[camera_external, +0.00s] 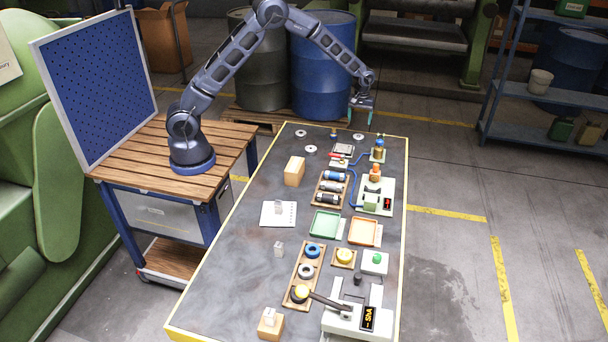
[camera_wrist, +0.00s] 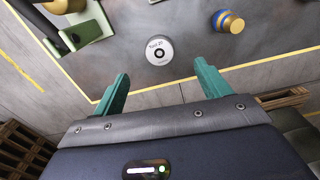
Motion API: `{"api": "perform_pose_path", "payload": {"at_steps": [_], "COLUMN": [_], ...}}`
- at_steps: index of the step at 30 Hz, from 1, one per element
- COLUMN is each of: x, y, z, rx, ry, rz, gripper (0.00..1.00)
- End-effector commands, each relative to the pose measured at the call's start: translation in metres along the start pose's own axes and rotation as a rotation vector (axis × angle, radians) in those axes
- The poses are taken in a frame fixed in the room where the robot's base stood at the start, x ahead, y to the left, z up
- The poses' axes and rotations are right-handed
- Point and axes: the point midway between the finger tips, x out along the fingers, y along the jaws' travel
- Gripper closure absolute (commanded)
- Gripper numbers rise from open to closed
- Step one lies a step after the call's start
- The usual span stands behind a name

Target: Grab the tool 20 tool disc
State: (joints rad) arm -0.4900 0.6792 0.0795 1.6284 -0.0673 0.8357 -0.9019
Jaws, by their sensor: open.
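The tool 20 disc is a pale grey round disc (camera_wrist: 159,51) with a dark centre and a printed label reading "tool 20". It lies flat on the dark table near its far edge. In the external view a pale disc (camera_external: 358,136) lies just below my gripper and looks to be the same one. My gripper (camera_external: 360,116) is open and empty, above the table's far edge. In the wrist view its two green fingers (camera_wrist: 162,75) are spread wide, with the disc ahead of the gap between them and not touched.
A blue and gold cylinder (camera_wrist: 228,22) stands to the right of the disc in the wrist view. A green-based fixture (camera_wrist: 85,25) is at the left. Two other pale discs (camera_external: 300,132) (camera_external: 311,149) lie farther left on the table (camera_external: 235,245). Blue and dark drums stand behind.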

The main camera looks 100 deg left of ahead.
Motion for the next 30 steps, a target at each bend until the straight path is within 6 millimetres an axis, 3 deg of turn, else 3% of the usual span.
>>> {"api": "perform_pose_path", "payload": {"at_steps": [7,16,24,30], "x": [0.036,0.056,0.091,0.097], "y": [-0.001,0.0,0.002,0.003], "z": [0.0,-0.002,-0.006,-0.006], "rx": [0.0,0.0,0.001,0.002], "ry": [-0.002,-0.001,-0.002,0.0], "rz": [-0.003,-0.002,-0.002,0.0], "gripper": [0.24,0.24,0.24,0.24]}}
